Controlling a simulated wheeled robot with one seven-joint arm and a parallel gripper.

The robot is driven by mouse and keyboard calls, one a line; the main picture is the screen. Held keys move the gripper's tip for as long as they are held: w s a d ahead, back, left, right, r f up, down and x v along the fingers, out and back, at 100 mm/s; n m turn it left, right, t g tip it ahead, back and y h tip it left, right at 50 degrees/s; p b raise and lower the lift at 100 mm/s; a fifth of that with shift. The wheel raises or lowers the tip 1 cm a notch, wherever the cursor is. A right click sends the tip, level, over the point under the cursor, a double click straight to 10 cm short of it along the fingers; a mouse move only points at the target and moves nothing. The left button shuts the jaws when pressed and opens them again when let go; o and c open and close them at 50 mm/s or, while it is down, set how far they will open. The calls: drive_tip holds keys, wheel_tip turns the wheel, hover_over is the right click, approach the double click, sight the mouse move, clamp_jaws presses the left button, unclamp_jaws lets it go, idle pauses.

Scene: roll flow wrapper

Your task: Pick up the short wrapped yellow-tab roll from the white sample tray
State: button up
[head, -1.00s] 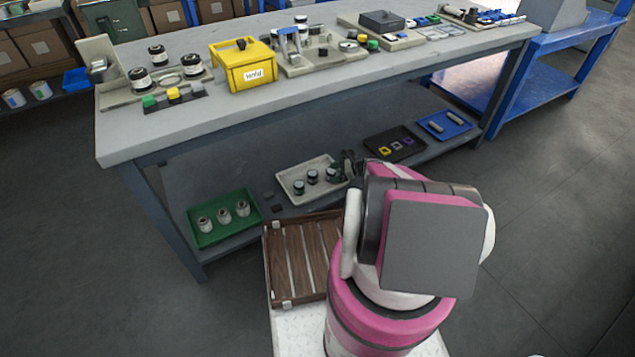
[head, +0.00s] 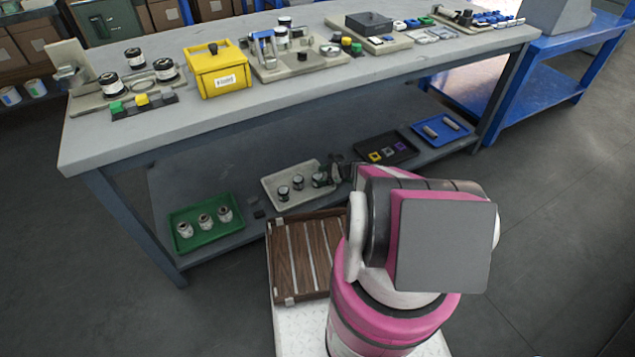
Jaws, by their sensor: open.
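The white sample tray (head: 274,204) is on the lower shelf of the grey bench, in the middle of the head view. Several short dark-and-white rolls are in it: a front-left roll (head: 283,193), a middle roll (head: 298,182) and a right roll (head: 318,180) close to my gripper. I cannot make out a yellow tab on any of them at this size. My dark gripper (head: 332,173) is open at the tray's right end, beside the right roll. My arm hides part of that end, and I cannot tell whether the fingers touch the roll.
A green tray (head: 208,238) with rolls is left on the shelf. A black tray (head: 398,158) and a blue tray (head: 455,140) lie to the right. My wooden slatted crate (head: 305,262) is in front. The bench top (head: 130,148), carrying a yellow box (head: 218,78), overhangs the shelf.

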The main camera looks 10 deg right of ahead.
drive_tip(key=shift+x, duration=1.1)
drive_tip(key=c, duration=1.1)
drive_tip(key=shift+r, duration=0.1)
